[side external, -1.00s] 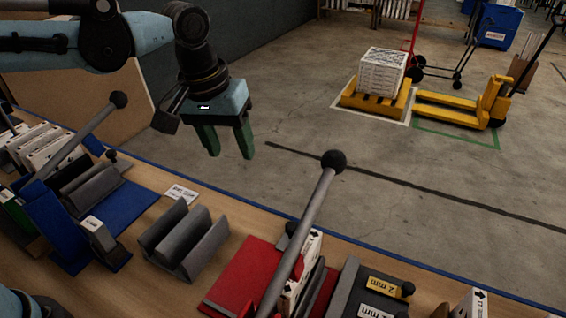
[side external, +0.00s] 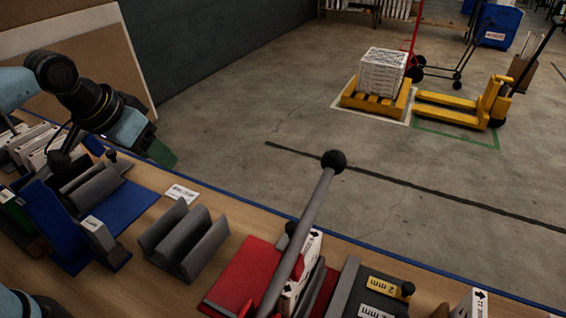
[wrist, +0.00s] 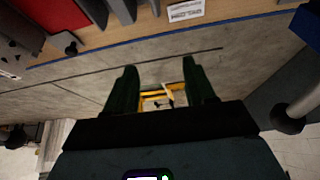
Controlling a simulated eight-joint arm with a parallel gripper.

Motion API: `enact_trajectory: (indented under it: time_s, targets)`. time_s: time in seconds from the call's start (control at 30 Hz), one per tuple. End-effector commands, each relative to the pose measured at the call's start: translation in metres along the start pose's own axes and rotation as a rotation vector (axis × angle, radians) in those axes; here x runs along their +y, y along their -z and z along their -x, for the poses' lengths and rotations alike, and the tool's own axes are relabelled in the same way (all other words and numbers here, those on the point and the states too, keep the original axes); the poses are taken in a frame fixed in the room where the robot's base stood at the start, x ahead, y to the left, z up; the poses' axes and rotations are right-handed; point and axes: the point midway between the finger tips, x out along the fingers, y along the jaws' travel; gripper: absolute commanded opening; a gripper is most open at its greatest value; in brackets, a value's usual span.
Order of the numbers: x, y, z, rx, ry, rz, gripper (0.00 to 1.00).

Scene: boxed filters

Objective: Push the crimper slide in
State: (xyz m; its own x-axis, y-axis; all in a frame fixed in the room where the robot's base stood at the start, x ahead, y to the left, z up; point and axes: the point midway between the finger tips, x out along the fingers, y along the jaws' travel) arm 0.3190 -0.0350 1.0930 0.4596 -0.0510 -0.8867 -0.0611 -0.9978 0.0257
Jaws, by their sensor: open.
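My gripper (side external: 160,152) is beside the blue crimper (side external: 125,205) at the left of the bench, near its back edge. Its green fingers are open and empty in the wrist view (wrist: 160,76), with only floor and a yellow pallet behind them. A small black knob (side external: 110,153) shows at the blue crimper's back, close to the fingers but apart in the picture. The red crimper (side external: 243,275) has a long lever with a black ball (side external: 333,160). A small black knob (wrist: 71,48) shows beside red in the wrist view. How far either slide sits is unclear.
A grey grooved holder (side external: 185,242) and a white label (side external: 181,193) lie between the crimpers. A lever with a black ball (wrist: 288,119) is close at the right of the wrist view.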

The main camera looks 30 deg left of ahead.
Motion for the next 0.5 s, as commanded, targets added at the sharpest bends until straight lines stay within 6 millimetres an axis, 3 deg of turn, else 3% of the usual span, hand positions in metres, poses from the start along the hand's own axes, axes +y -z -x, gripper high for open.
enact_trajectory:
  time_s: [0.2, 0.5]
  targets:
    - [-0.013, -0.013, -0.001, 0.039, 0.018, -0.04, 0.54]
    - [-0.016, -0.016, -0.001, 0.051, 0.023, -0.055, 0.54]
